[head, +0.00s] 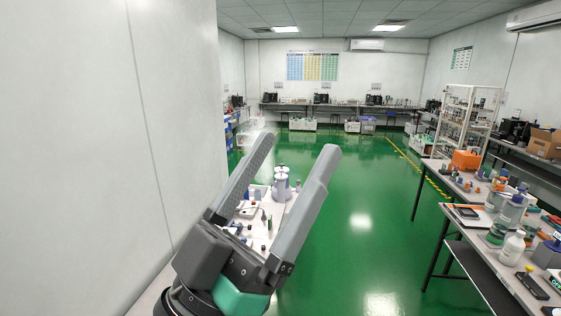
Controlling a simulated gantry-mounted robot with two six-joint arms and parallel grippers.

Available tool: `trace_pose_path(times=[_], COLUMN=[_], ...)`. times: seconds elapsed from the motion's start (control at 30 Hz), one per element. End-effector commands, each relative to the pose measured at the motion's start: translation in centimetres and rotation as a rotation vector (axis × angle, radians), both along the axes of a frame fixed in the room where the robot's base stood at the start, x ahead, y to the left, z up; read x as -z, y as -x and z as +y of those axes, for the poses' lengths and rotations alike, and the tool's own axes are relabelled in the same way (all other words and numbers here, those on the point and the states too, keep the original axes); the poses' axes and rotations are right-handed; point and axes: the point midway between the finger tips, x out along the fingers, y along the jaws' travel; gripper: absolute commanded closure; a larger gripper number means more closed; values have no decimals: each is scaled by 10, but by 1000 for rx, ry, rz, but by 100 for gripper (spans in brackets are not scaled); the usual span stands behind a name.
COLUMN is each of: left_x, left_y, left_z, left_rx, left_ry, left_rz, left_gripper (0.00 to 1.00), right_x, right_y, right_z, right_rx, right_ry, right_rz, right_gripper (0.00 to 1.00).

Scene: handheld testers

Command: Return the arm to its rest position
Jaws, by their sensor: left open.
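My left gripper (295,158) rises large in the foreground of the head view, pointing up and slightly right. Its two long grey fingers are spread apart, with nothing held between them. Behind and below the fingers is a table (284,209) with small items on it, partly hidden by the gripper. My right gripper does not show.
A white wall fills the left side, close to my left arm. Workbenches with bottles, a tester-like device (467,212) and an orange box (466,160) stand at right. A white shelf rack (468,118) is behind them. The green floor (355,200) in the middle is clear.

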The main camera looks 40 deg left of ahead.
Motion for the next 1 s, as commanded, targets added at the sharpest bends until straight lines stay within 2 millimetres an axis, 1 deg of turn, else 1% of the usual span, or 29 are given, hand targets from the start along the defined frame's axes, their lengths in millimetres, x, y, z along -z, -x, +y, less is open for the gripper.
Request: trace_pose_path(times=[0.03, 0.1, 0.37, 0.47, 0.53, 0.57, 0.67, 0.7, 0.77, 0.8, 0.87, 0.9, 0.97, 1.0], left_x=[-14, -23, -24, -34, -50, -60, -101, -121, -152, -174, -204, -224, -254, -273], left_y=[9, 15, 16, 16, 15, 15, 15, 15, 15, 15, 16, 15, 15, 15], left_z=[-6, -10, -10, -10, -10, -9, -9, -9, -9, -9, -9, -9, -9, -9], left_rx=[11, 18, 16, 16, 16, 16, 16, 16, 16, 16, 16, 16, 16, 16], left_ry=[-17, -31, -33, -33, -32, -32, -32, -32, -31, -31, -31, -31, -31, -31], left_rz=[-33, -54, -56, -55, -55, -55, -55, -55, -55, -55, -55, -55, -55, -55], left_gripper=[13, 13, 13, 13, 13, 13, 13, 13, 13, 13, 13, 13, 13, 13], right_x=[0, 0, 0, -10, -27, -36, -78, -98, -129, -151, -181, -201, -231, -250], right_y=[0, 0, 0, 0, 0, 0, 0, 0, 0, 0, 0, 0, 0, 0], right_z=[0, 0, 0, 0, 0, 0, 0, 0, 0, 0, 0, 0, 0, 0], right_rx=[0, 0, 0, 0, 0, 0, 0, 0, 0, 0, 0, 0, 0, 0], right_ry=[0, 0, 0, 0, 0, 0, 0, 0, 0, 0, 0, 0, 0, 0], right_rz=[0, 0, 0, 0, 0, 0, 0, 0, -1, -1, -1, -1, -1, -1], right_gripper=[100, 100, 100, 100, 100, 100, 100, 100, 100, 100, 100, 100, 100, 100])
